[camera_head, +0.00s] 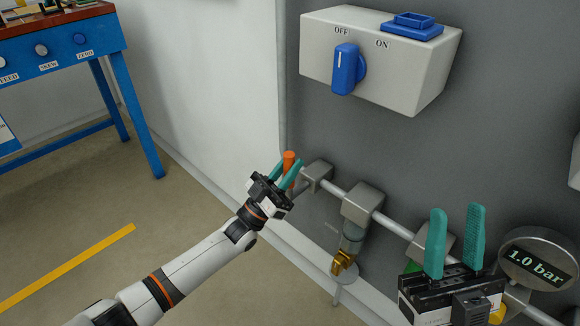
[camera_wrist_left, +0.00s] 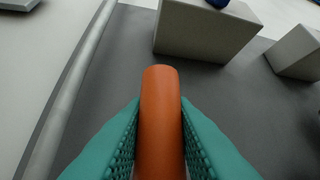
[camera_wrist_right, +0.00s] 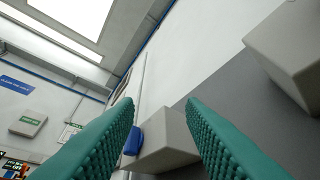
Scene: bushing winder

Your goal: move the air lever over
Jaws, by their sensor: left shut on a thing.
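The air lever is an orange rounded handle (camera_head: 289,160) at the left end of the air pipe, below the switch box. It stands roughly upright in the head view. My left gripper (camera_head: 287,174) has its teal fingers on both sides of it and is shut on it. In the left wrist view the orange lever (camera_wrist_left: 160,120) fills the gap between the two fingers, its top sticking out. The lever's base is hidden behind my gripper. My right gripper (camera_head: 456,242) is open and empty, in front of the pipe at the lower right.
A grey-white box (camera_head: 380,62) with a blue OFF/ON knob (camera_head: 345,70) is on the panel above. The pipe (camera_head: 335,188) carries a filter with a brass fitting (camera_head: 343,262). A gauge (camera_head: 538,258) reads 1.0 bar. A blue table (camera_head: 70,50) stands at the upper left.

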